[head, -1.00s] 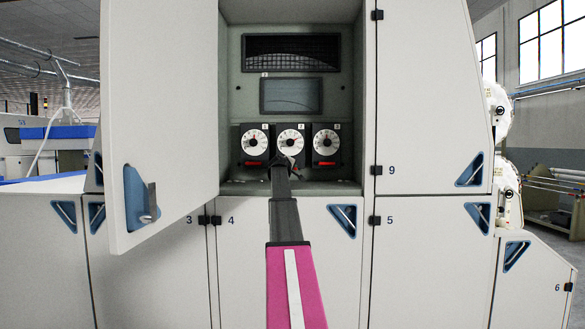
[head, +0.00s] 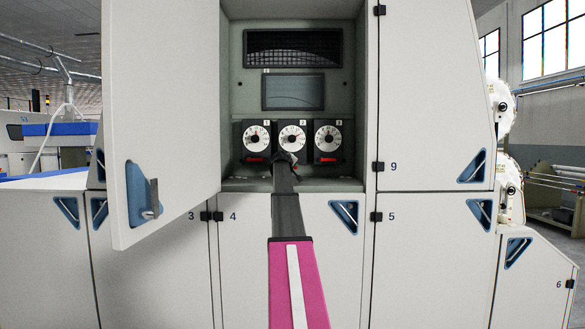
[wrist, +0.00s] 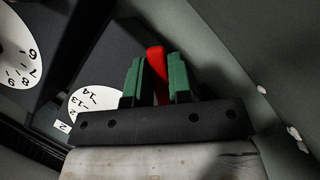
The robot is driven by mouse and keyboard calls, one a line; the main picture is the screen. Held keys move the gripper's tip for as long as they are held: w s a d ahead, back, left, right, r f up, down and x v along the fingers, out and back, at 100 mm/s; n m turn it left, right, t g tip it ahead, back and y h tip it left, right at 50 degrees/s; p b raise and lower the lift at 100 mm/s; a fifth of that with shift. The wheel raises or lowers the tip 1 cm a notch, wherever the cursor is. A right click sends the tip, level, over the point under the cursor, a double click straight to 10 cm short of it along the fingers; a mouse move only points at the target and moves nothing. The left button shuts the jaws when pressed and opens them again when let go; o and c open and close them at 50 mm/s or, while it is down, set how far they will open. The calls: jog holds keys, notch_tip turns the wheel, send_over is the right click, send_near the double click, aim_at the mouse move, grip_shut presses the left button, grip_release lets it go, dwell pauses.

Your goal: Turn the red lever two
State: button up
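Three white dials, labelled 1, 2 and 3, sit in a row in the open cabinet recess. Red lever one (head: 256,159) and red lever three (head: 327,159) lie level under their dials. My gripper (head: 287,162) is under dial two (head: 292,138) and hides most of red lever two in the head view. Dial two (wrist: 96,103) is just left of the fingers there.
The open cabinet door (head: 165,110) stands to the left of my arm. The recess has side walls and a bottom ledge (head: 335,185) close to my gripper. A dark screen (head: 293,92) is above the dials.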

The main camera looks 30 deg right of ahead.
jog(key=o, duration=0.3)
jog(key=shift+s, duration=0.1)
jog(key=v, duration=1)
jog(key=shift+s+a, duration=0.2)
jog(key=shift+a, duration=0.1)
